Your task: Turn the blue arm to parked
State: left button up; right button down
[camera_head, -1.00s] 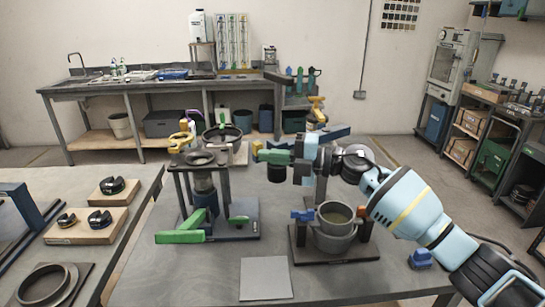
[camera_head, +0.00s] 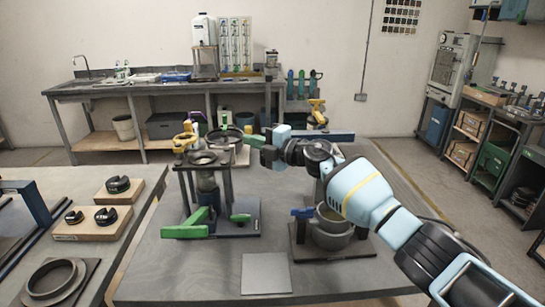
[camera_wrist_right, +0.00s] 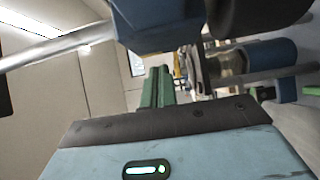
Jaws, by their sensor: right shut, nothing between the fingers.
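A long dark blue bar (camera_head: 332,135), which looks like the blue arm, lies roughly level behind my right forearm; its left end and mount are hidden by my wrist. A smaller blue lever (camera_head: 302,212) sticks out at the left of the front right stand (camera_head: 325,254). I cannot tell which of the two is meant. My right gripper (camera_head: 254,140) points left above the table with its green fingers shut and empty, apart from both blue parts. The fingers (camera_wrist_right: 155,88) also show closed in the right wrist view. My left gripper is out of view.
A front left stand (camera_head: 245,228) carries a green lever (camera_head: 187,229) and a ring on posts. Yellow handles (camera_head: 184,142) and (camera_head: 317,110) rise behind. A flat grey plate (camera_head: 266,273) lies at the front. A side table at left holds black parts.

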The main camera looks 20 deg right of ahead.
jog(key=shift+w+d+r+m+t+h, duration=0.15)
jog(key=shift+w+m+t+h, duration=0.25)
jog(key=shift+w, duration=0.25)
